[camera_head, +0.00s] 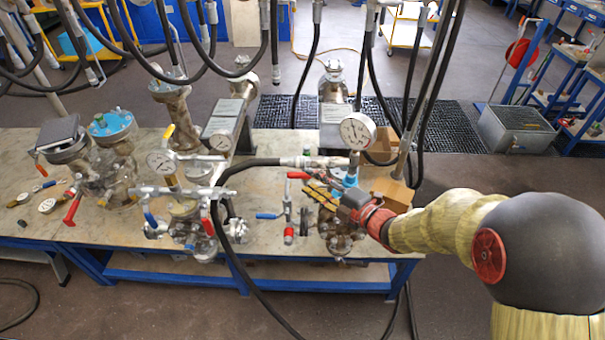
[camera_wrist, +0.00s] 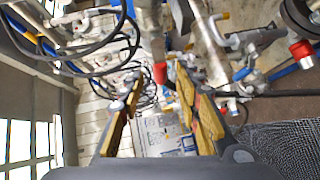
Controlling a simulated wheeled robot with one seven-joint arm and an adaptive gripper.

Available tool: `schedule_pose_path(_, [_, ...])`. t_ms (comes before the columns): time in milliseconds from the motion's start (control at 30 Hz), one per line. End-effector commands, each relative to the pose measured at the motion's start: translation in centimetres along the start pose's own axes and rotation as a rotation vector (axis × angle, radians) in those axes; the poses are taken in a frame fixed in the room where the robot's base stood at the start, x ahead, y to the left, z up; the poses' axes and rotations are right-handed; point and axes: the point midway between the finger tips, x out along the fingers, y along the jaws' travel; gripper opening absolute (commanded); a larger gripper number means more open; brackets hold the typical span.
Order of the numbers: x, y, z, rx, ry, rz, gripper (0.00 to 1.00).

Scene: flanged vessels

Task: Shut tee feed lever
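My gripper (camera_head: 312,189) reaches in from the right over the bench's right vessel (camera_head: 340,230). In the wrist view its two yellow-padded fingers (camera_wrist: 160,80) are spread apart. A red lever (camera_head: 298,175) shows just left of the fingertips, on the pipework by the vessel. In the wrist view a red handle end (camera_wrist: 160,72) lies between the fingertips; contact cannot be told. A blue lever (camera_head: 267,216) and a red-ended fitting (camera_head: 288,236) sit lower left. No label shows which is the tee feed lever. The fingers and wrist partly hide the right vessel's top.
A pressure gauge (camera_head: 357,130) stands just behind my gripper. A black hose (camera_head: 250,163) arches left of it, and more hoses hang above. Other flanged vessels (camera_head: 112,165) and a cardboard box (camera_head: 388,185) are on the bench (camera_head: 150,251). Floor is clear at the front.

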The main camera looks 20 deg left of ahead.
Motion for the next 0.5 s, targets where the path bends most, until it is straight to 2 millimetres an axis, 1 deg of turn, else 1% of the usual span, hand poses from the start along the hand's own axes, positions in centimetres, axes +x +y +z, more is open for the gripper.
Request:
schedule_pose_path(33, [0.9, 0.0, -0.1, 0.000, 0.003, -0.002, 0.34])
schedule_pose_path(100, [2.0, -0.1, -0.1, 0.001, 0.002, -0.003, 0.34])
schedule_pose_path(300, [4.5, 0.0, 0.0, 0.001, 0.001, -0.002, 0.34])
schedule_pose_path(500, [5.5, 0.0, 0.0, 0.001, -0.001, -0.002, 0.34])
